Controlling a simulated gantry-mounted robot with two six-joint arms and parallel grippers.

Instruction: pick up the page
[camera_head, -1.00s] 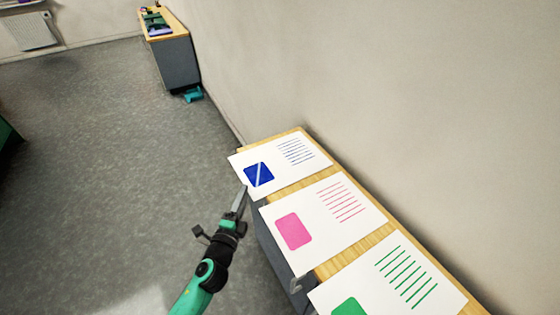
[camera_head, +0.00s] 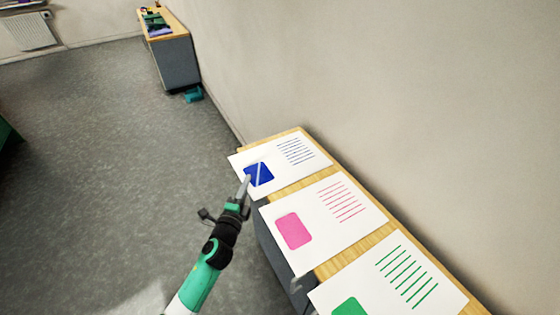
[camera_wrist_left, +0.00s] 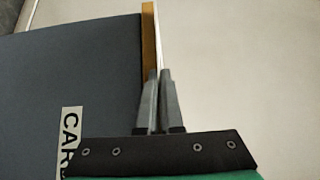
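A white page with a blue square and blue lines (camera_head: 284,180) lies at the far end of the table, its near-left edge jutting past the tabletop. My left gripper (camera_head: 247,180) is at that edge, by the blue square. In the left wrist view the page shows edge-on as a thin white strip (camera_wrist_left: 160,35), running down between the fingertips (camera_wrist_left: 160,73). The fingers are close together on it. The page still lies flat. Two more pages, one pink (camera_head: 330,235) and one green (camera_head: 440,297), lie nearer along the table. My right gripper is not in view.
The narrow wooden table (camera_head: 375,243) stands against the grey wall, its dark side (camera_wrist_left: 70,70) bearing partly hidden letters. A second table (camera_head: 170,40) with objects on it stands farther back, a teal item (camera_head: 193,95) by its foot.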

